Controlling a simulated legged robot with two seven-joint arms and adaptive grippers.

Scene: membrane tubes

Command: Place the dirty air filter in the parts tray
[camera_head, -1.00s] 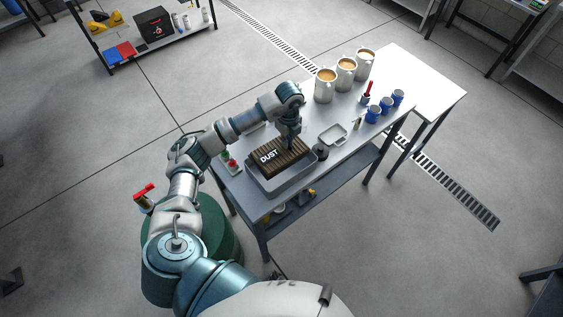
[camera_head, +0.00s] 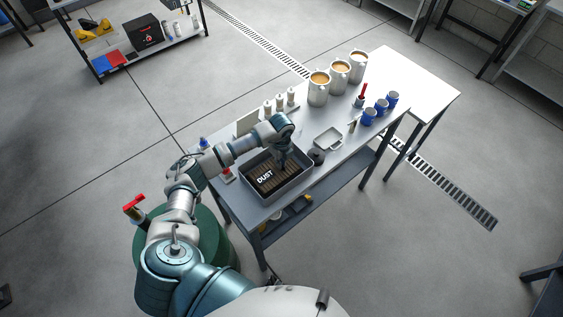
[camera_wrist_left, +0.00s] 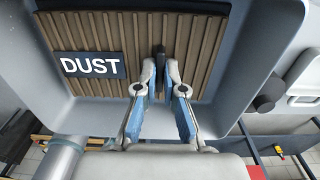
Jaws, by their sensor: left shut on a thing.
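The dirty air filter (camera_head: 267,181) is a brown pleated panel with a dark label reading "DUST". It lies inside the grey parts tray (camera_head: 294,190) on the near part of the table, below the tray's rim. The filter (camera_wrist_left: 110,30) and tray (camera_wrist_left: 242,90) also fill much of the left wrist view. My left gripper (camera_head: 283,164) reaches down into the tray from above. In the left wrist view its fingers (camera_wrist_left: 160,68) are shut on a small dark tab that stands up from the filter. Whether the filter rests on the tray floor is hard to tell. My right gripper is out of view.
On the grey table (camera_head: 345,155) stand a small light dish (camera_head: 328,139), a dark round piece (camera_head: 317,156), several blue cups (camera_head: 381,106) and three large canisters (camera_head: 340,75). Several small white bottles (camera_head: 280,102) stand along the far edge. A green drum (camera_head: 205,240) stands beside the table.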

